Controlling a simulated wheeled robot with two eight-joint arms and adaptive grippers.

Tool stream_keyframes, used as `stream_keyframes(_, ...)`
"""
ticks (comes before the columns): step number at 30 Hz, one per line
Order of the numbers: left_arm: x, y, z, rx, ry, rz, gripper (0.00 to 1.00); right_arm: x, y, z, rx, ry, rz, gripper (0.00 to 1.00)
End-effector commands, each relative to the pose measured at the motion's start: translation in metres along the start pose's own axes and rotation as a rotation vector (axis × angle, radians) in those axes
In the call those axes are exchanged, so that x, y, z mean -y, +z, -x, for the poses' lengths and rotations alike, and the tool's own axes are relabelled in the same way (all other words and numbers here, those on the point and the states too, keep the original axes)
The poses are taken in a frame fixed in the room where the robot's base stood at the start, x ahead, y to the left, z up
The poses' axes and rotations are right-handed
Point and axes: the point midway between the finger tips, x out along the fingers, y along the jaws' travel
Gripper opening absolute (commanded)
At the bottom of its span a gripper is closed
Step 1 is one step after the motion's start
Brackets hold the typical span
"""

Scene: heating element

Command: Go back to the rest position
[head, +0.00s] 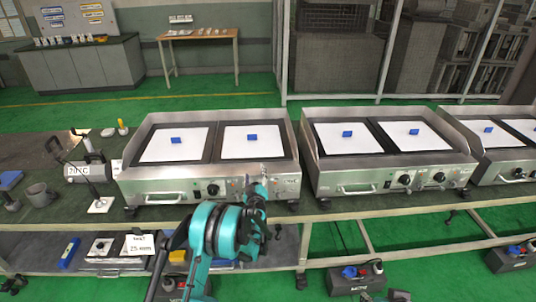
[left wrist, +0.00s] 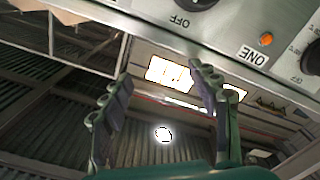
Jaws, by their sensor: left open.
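My left gripper (left wrist: 160,76) is open and empty in the left wrist view, its two fingers well apart. In the head view my teal left arm reaches up from the bottom, and the gripper (head: 262,188) is at the front panel of the left heating unit (head: 157,186), partly hidden by the arm. Whether it touches the panel I cannot tell. The wrist view shows the panel's underside and edge close by, with a knob (left wrist: 188,5) marked OFF and an orange lamp (left wrist: 266,39). My right gripper is not in view.
More steel heating units (head: 330,178) stand to the right, with blue blocks (head: 347,134) on white plates. A lower shelf (head: 200,270) runs below. Green floor (head: 250,86) lies behind.

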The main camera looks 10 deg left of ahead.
Motion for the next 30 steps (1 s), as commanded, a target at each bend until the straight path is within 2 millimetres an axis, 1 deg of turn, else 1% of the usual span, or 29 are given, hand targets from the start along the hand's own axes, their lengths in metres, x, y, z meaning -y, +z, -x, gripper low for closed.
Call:
stream_keyframes(2,0.000,-0.001,0.000,0.000,-0.001,-0.001,0.60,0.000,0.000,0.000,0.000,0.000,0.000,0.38)
stream_keyframes(4,-0.002,-0.006,0.001,0.000,-0.007,-0.004,0.60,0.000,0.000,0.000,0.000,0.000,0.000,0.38)
stream_keyframes(5,-0.003,-0.009,0.001,0.000,-0.013,-0.008,0.60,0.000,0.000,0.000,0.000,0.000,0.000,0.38)
stream_keyframes(7,-0.007,-0.024,0.004,0.002,-0.031,-0.023,0.60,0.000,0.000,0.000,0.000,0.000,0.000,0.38)
stream_keyframes(8,-0.009,-0.032,0.007,0.003,-0.043,-0.033,0.60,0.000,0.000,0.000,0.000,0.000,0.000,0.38)
stream_keyframes(11,-0.016,-0.069,0.020,0.019,-0.100,-0.077,0.60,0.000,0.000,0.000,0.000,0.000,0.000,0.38)
stream_keyframes(12,-0.019,-0.084,0.028,0.031,-0.126,-0.099,0.60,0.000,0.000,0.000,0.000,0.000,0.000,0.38)
stream_keyframes(14,-0.021,-0.105,0.042,0.054,-0.165,-0.133,0.60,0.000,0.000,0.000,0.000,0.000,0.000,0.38)
stream_keyframes(15,-0.022,-0.118,0.053,0.072,-0.190,-0.156,0.60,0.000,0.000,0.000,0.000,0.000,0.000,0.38)
stream_keyframes(17,-0.023,-0.135,0.071,0.106,-0.225,-0.189,0.60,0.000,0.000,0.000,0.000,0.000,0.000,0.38)
stream_keyframes(18,-0.023,-0.145,0.084,0.131,-0.247,-0.213,0.60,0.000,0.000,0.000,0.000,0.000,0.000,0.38)
stream_keyframes(20,-0.022,-0.158,0.105,0.175,-0.276,-0.248,0.60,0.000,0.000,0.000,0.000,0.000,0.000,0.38)
stream_keyframes(21,-0.021,-0.165,0.120,0.206,-0.293,-0.271,0.60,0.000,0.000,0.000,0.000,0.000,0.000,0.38)
stream_keyframes(23,-0.019,-0.174,0.145,0.258,-0.314,-0.305,0.60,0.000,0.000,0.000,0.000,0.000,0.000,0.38)
stream_keyframes(25,-0.016,-0.181,0.175,0.324,-0.332,-0.346,0.60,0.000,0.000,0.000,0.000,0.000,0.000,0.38)
stream_keyframes(29,-0.010,-0.184,0.236,0.460,-0.339,-0.420,0.60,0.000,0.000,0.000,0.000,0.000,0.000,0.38)
stream_keyframes(30,-0.007,-0.184,0.256,0.505,-0.335,-0.444,0.60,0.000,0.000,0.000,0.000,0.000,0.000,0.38)
